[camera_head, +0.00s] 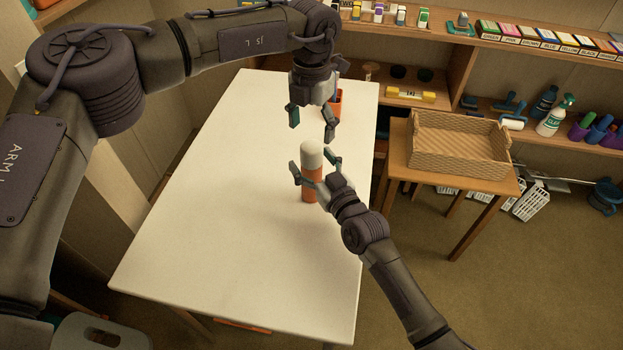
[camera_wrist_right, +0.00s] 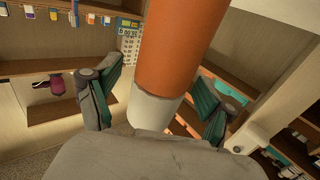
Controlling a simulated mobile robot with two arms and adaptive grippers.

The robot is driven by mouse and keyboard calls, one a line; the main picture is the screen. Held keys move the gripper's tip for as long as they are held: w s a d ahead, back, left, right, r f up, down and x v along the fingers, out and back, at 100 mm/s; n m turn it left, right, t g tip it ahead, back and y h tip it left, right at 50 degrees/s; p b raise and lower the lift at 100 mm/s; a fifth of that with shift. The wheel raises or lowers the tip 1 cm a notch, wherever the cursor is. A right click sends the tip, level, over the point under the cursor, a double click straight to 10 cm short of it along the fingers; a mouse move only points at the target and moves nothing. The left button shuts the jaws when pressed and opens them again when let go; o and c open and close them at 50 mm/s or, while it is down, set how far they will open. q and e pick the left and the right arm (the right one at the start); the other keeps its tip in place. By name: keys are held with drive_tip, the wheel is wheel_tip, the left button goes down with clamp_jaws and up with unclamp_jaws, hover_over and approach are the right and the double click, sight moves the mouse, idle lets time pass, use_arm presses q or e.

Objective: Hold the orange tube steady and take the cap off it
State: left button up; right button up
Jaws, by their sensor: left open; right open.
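The orange tube (camera_head: 312,188) stands upright on the white table, with its pale cap (camera_head: 311,155) on top. My right gripper (camera_head: 314,168) is open, its fingers on either side of the tube near the cap's lower edge. In the right wrist view the orange tube (camera_wrist_right: 178,50) and cap (camera_wrist_right: 153,109) lie between the open fingers (camera_wrist_right: 155,100), with gaps at both sides. My left gripper (camera_head: 311,121) is open and empty, pointing down above the cap, apart from it.
A red-orange container (camera_head: 336,103) stands behind my left gripper on the white table (camera_head: 240,240). The table's front and left are clear. A wicker tray (camera_head: 458,143) sits on a small wooden table at the right. Shelves with supplies line the back.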

sight(312, 145)
clamp_jaws()
use_arm(q)
drive_tip(key=shift+s+d+f+m, duration=0.1)
drive_tip(key=shift+s+d+m, duration=0.15)
drive_tip(key=shift+m, duration=1.05)
drive_tip(key=shift+w+a+m, duration=0.2)
drive_tip(key=shift+a+m, duration=0.05)
drive_tip(key=shift+m, duration=0.65)
drive_tip(key=shift+f, duration=3.9)
drive_tip(key=c, duration=1.2)
drive_tip(key=shift+n, duration=1.7)
